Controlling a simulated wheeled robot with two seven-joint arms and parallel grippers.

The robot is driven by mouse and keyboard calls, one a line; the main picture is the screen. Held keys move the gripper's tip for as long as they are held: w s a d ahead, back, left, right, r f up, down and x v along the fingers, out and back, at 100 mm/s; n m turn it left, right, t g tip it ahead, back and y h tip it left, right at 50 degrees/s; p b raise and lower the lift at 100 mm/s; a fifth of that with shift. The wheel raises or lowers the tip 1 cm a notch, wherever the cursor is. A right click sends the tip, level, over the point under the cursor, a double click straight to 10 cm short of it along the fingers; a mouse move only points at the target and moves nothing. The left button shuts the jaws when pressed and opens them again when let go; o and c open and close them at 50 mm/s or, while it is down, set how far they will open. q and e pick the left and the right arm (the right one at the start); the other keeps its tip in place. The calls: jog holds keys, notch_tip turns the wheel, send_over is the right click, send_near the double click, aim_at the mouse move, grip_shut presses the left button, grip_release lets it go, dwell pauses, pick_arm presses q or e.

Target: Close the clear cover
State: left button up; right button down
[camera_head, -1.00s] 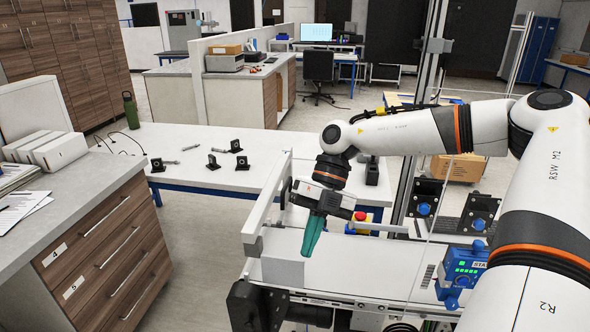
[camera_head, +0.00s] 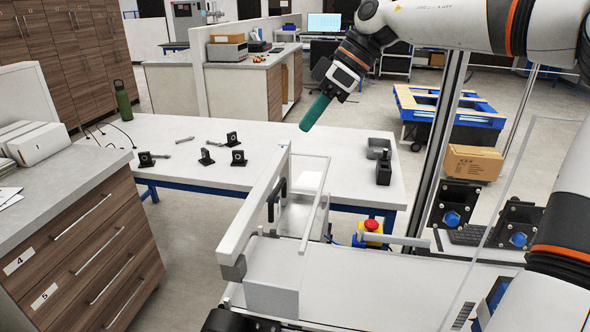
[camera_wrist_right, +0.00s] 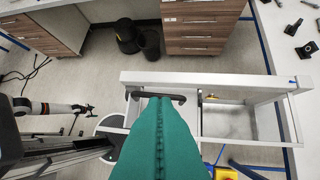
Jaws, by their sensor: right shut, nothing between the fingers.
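My right gripper (camera_head: 316,112) has teal fingers pressed together and holds nothing. In the head view it hangs above the far side of the white table, above and beyond the conveyor end. A clear panel with a pale rim (camera_head: 316,205) stands at the conveyor end, beside a thick white rail (camera_head: 255,205). I take it for the clear cover; its exact angle is hard to tell. A black handle (camera_head: 277,198) sits by the rail. In the right wrist view the shut fingertips (camera_wrist_right: 160,98) overlap the black handle (camera_wrist_right: 176,97); contact cannot be told. My left gripper is not in view.
A red-and-yellow emergency button (camera_head: 372,226) stands beside the conveyor (camera_head: 370,290). Another large transparent panel (camera_head: 490,235) rises at right. Small black parts (camera_head: 238,158) lie on the white table (camera_head: 190,128). A drawer cabinet (camera_head: 95,235) borders the left.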

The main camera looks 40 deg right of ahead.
jog(key=m, duration=0.1)
jog(key=p, duration=0.3)
send_over(282, 184)
notch_tip(282, 184, down, 6)
jog(key=shift+f, duration=0.2)
jog(key=f+p, duration=0.1)
jog(key=s+f, duration=0.1)
jog(key=f, duration=0.1)
jog(key=shift+a+p, duration=0.15)
jog(key=shift+p, duration=0.25)
jog(key=shift+s+f, duration=0.1)
jog(key=shift+f, duration=0.4)
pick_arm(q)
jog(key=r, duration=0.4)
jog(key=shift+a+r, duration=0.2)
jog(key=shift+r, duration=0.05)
pick_arm(e)
jog(key=shift+f, duration=0.1)
